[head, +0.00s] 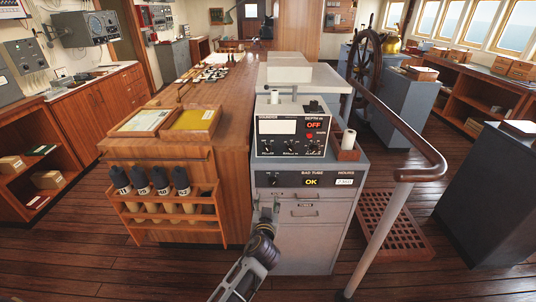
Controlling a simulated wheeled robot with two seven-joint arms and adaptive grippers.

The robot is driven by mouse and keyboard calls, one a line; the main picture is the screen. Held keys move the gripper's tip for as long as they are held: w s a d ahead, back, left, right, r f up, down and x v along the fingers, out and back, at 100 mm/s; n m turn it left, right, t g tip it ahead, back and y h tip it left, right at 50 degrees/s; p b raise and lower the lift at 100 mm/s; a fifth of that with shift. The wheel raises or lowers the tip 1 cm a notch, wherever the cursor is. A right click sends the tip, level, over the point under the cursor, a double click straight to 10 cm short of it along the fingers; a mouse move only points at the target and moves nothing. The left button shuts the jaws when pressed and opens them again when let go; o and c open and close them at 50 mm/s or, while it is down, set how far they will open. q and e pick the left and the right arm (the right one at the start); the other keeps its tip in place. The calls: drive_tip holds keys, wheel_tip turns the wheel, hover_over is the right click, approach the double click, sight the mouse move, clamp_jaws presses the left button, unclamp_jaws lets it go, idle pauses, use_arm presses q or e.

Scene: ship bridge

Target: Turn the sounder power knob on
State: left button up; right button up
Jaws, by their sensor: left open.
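The sounder (292,130) is a grey box with a black front panel on top of a grey cabinet. Its panel has a pale blank window, a display with red "OFF" (314,125), and a row of small black knobs (290,147) below. The labels are too small to tell which knob is power. My left gripper (265,206) is open and empty in front of the cabinet's upper drawers, below the sounder and apart from its knobs. My right gripper is out of view.
The grey cabinet (308,240) has a strip with a lit "OK" display. A wooden rack (170,212) with dark-capped bottles is at left. A metal post with a wooden handrail (425,174) stands at right. Open plank floor (110,262) lies in front.

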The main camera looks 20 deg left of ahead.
use_arm(q)
wheel_tip(320, 180, up, 12)
drive_tip(key=n+t+y, duration=0.1)
drive_tip(key=n+t, duration=0.1)
drive_tip(key=t, duration=0.1)
drive_tip(key=p, duration=0.2)
approach(268, 151)
drive_tip(key=shift+w, duration=1.2)
drive_tip(key=shift+a+r+x, duration=0.1)
drive_tip(key=shift+a+x, duration=0.05)
drive_tip(key=shift+x, duration=0.65)
drive_tip(key=shift+a+r+x, duration=0.1)
drive_tip(key=shift+x, duration=0.7)
drive_tip(key=shift+p+x, duration=0.35)
drive_tip(key=shift+x, duration=0.9)
drive_tip(key=shift+w+a, duration=0.15)
drive_tip(key=shift+w, duration=0.1)
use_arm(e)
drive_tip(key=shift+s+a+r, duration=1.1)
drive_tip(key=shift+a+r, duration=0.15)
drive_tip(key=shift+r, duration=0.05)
use_arm(q)
drive_tip(key=shift+c, duration=0.3)
